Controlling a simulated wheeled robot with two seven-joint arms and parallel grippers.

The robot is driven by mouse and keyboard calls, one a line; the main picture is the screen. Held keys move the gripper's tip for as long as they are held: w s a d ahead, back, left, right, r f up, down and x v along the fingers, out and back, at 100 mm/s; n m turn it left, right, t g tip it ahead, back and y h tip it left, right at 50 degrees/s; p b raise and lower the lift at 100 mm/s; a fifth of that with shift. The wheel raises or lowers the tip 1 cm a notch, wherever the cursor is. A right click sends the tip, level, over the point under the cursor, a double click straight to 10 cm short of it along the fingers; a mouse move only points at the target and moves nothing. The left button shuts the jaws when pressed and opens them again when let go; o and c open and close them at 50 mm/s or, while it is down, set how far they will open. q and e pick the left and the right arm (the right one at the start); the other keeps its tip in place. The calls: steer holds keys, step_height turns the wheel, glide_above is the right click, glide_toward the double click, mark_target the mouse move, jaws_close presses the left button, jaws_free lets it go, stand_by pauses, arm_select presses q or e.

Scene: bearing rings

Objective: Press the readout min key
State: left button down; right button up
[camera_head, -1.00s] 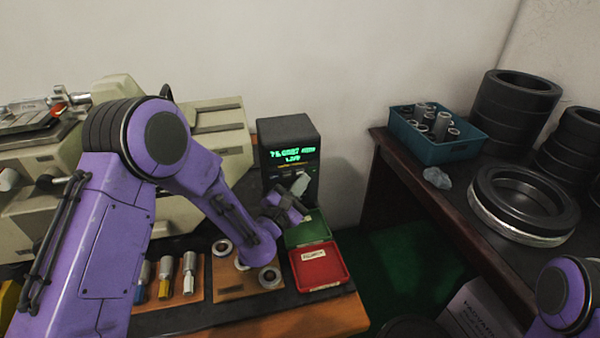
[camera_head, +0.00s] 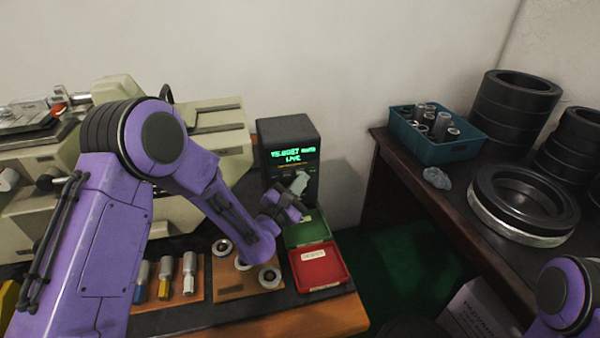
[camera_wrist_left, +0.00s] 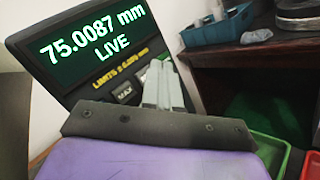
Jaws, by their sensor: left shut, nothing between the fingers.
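The readout (camera_head: 289,150) is a dark box at the back of the left bench, and its green display reads 75.0087 mm LIVE. In the left wrist view the readout (camera_wrist_left: 82,50) fills the left side, with a MAX key (camera_wrist_left: 125,93) below the display. The min key cannot be made out; my gripper covers part of the key area. My left gripper (camera_head: 301,180) is shut and empty, its fingertips at the readout's lower front. In the left wrist view the shut fingers (camera_wrist_left: 158,72) overlap the panel right of MAX; I cannot tell whether they touch it. My right gripper is not in view.
A green tray (camera_head: 322,230) and a red tray (camera_head: 345,284) lie just below the left gripper. Metal rings (camera_head: 222,247) and several plug gauges (camera_head: 165,268) sit on wooden boards to the left. The right bench holds a blue bin (camera_head: 440,153) and large bearing rings (camera_head: 535,240).

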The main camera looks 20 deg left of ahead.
arm_select(q)
steer(key=shift+w+a, duration=0.25)
steer(key=shift+w, duration=0.15)
stand_by(0.8)
steer(key=shift+s, duration=0.1)
steer(key=shift+s+d, duration=0.4)
steer(key=shift+s, duration=0.15)
steer(key=shift+s+d+b, duration=0.2)
steer(key=shift+s+d, duration=0.5)
steer(key=shift+s, duration=0.35)
steer(key=shift+s+d+b, duration=0.2)
steer(key=shift+s+d, duration=0.5)
steer(key=shift+s, duration=0.3)
